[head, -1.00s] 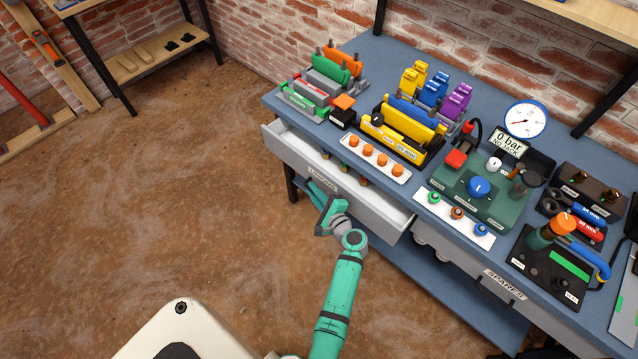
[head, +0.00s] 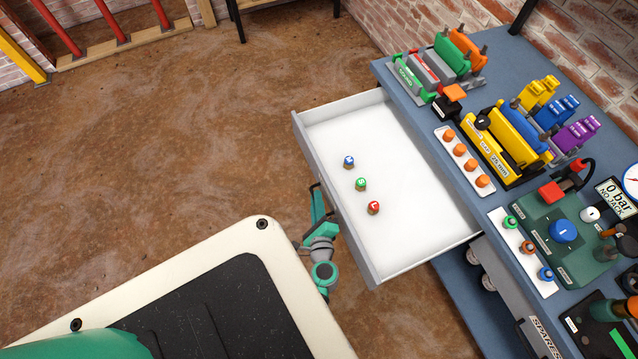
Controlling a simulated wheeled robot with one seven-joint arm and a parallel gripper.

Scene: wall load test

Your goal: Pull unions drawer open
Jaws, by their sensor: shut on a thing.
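The unions drawer (head: 428,180) is pulled far out from under the blue bench in the head view. Its white floor shows, and its front panel (head: 331,205) faces left. Three small fittings lie inside: one blue-topped (head: 349,162), one green-topped (head: 361,184) and one red-topped (head: 373,207). My gripper (head: 319,197) is at the outer side of the drawer front, near its middle, shut on the drawer handle. The handle itself is mostly hidden by my gripper and the panel.
The blue bench (head: 420,118) carries clamps, an orange-knob strip (head: 466,160) and a green pump unit (head: 560,235). The spares drawer (head: 541,338) is at lower right. Brown floor (head: 190,130) is open to the left. A wooden rack (head: 120,50) stands at the far left.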

